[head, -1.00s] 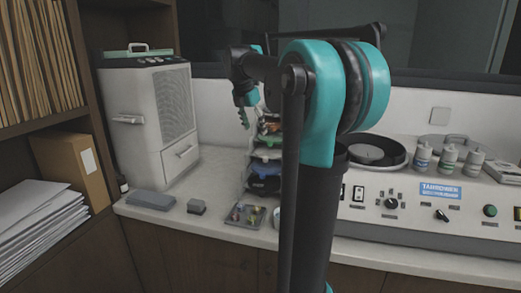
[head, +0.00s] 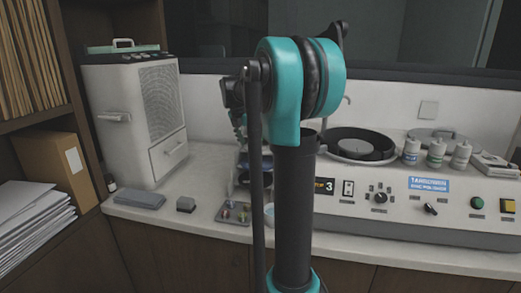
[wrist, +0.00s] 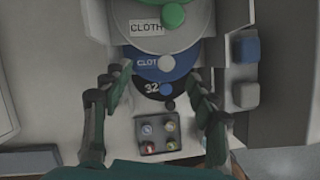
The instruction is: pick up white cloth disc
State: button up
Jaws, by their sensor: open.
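The white cloth disc (wrist: 198,30) shows at the top of the wrist view as a pale grey-white disc with a CLOTH label. A blue disc (wrist: 188,64), also labelled, and a black disc (wrist: 146,84) marked 32 lie nearer in the same rack. My gripper (wrist: 160,76) is open and empty, its fingers on either side of the blue and black discs. The white disc lies beyond the fingertips. In the head view my arm hides most of the rack and gripper.
A small tray (wrist: 146,151) with several knobbed pieces sits in front of the rack. Blue and grey blocks (wrist: 245,50) stand at its right in the wrist view. A white cabinet (head: 128,125) stands left, and a polishing machine (head: 440,210) right.

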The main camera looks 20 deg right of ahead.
aim_at(253, 153)
jog(key=shift+x, duration=2.6)
jog(key=shift+s, duration=0.2)
grip_shut()
